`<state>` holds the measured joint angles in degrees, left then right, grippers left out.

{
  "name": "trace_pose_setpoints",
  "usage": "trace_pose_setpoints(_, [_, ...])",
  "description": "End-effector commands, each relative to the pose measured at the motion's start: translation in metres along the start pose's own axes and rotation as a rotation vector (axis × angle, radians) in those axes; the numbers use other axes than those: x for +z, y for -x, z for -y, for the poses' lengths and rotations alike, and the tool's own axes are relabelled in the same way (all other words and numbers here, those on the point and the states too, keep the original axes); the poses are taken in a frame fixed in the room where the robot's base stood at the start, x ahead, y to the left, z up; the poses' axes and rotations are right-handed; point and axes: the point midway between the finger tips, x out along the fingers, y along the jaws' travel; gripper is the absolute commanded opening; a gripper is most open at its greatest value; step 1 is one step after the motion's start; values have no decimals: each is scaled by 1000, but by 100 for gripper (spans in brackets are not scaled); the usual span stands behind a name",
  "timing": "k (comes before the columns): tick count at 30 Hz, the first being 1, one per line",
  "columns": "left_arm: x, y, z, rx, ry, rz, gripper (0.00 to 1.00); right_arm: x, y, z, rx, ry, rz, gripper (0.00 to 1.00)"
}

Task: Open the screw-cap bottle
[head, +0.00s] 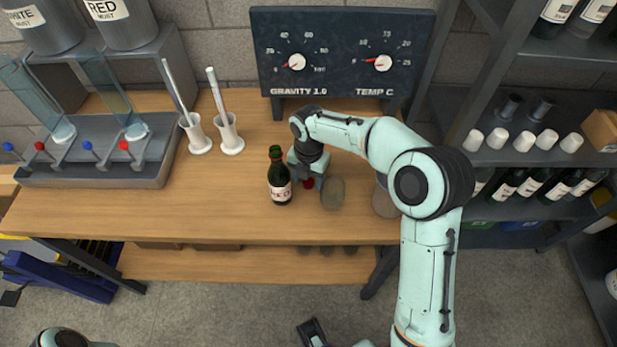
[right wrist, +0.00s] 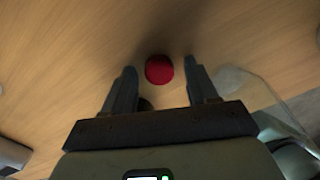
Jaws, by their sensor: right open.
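A dark green bottle (head: 279,184) with a pale label stands upright on the wooden bench; its neck top looks dark green with some red, too small to tell whether a cap sits there. My right gripper (head: 307,182) points down just right of the bottle, apart from its neck. A round red cap-like thing (right wrist: 159,69) lies between and just beyond the open fingertips of my right gripper (right wrist: 160,78) in the right wrist view. In the head view the red thing (head: 308,184) shows low beside the bottle, partly hidden by the gripper. My left gripper does not show clearly.
A clear glass vessel (head: 331,193) stands close right of the gripper; another stands partly behind my forearm. A gauge panel (head: 343,52) stands at the back. White cylinders (head: 230,138) and a grey rack (head: 95,177) are left. The bench front left of the bottle is clear.

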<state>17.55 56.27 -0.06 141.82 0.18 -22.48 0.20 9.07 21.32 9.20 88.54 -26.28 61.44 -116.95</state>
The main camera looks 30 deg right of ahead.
Motion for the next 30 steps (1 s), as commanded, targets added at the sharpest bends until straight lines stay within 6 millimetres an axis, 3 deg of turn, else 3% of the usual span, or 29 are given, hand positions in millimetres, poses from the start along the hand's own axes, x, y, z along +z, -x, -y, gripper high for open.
trace_pose_setpoints(18, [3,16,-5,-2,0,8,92,0,110,-1,4,1,2,58])
trace_pose_setpoints(30, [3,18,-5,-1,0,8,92,0,122,0,1,1,0,58])
